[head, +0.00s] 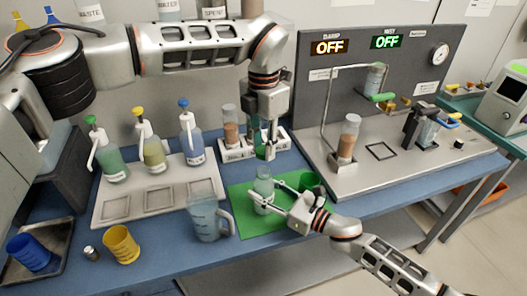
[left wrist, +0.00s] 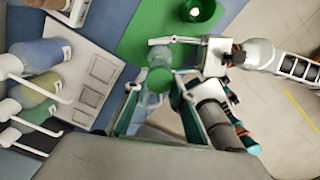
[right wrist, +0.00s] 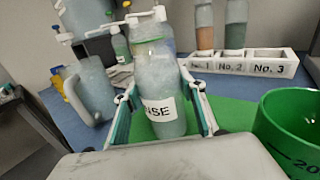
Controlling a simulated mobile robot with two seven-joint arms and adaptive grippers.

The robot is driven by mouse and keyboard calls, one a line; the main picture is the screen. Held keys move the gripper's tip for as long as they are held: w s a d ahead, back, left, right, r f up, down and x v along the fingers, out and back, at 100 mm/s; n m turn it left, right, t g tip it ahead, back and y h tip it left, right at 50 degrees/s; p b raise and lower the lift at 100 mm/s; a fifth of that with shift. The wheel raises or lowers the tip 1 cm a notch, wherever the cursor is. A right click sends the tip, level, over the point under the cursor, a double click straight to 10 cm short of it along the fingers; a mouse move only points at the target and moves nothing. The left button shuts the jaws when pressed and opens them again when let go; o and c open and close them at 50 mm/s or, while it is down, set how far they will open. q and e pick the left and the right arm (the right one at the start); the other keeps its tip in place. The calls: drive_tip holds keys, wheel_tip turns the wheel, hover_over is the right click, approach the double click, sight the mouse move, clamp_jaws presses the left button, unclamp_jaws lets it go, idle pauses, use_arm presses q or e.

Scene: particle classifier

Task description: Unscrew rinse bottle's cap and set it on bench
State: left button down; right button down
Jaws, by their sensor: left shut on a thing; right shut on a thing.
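The rinse bottle (head: 264,187) stands upright on the green mat (head: 240,217). In the right wrist view its label, ending in "NSE", faces me on the bottle (right wrist: 160,90). My right gripper (head: 261,201) is shut around the bottle's body from the side. My left gripper (head: 265,156) points down just above the bottle's top and is shut on the cap. A round green top, which looks like the cap (left wrist: 160,79), shows between its fingers in the left wrist view. The fingers partly hide the cap in the head view, so its exact gap from the neck is unclear.
A clear jug (head: 205,218) stands left of the bottle, and a green cup (head: 310,184) stands right on the mat. Behind is a numbered vial rack (right wrist: 240,64). Three wash bottles stand on a tray (head: 160,205) at left. Bare blue bench shows at the front.

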drive_tip(key=c, duration=1.2)
unclamp_jaws()
drive_tip(key=shift+o, duration=0.2)
drive_tip(key=shift+s+d, duration=0.1)
